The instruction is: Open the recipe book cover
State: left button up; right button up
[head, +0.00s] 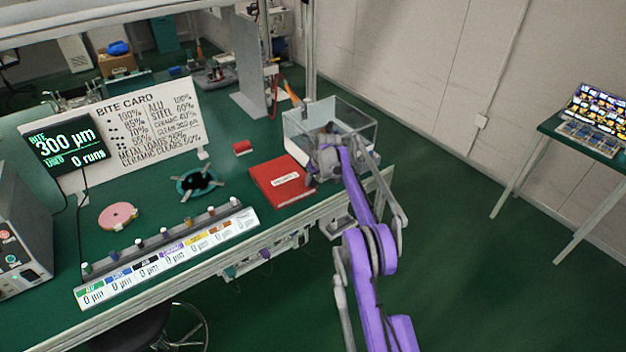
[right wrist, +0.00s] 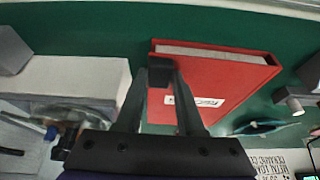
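The red recipe book (head: 281,182) lies closed and flat on the green bench, a white label on its cover. In the right wrist view the book (right wrist: 225,75) shows its cover, label and a pale page edge at the top. My right gripper (head: 316,166) is beside the book's right edge in the head view. In the right wrist view its fingertips (right wrist: 172,75) come together in front of the book's left edge, with nothing clearly between them. Whether they touch the cover I cannot tell. My left gripper is in neither view.
A clear-walled box (head: 352,122) stands just behind my right gripper. The bench's front edge is close.

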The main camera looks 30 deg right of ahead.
grip_shut()
dwell(1.0)
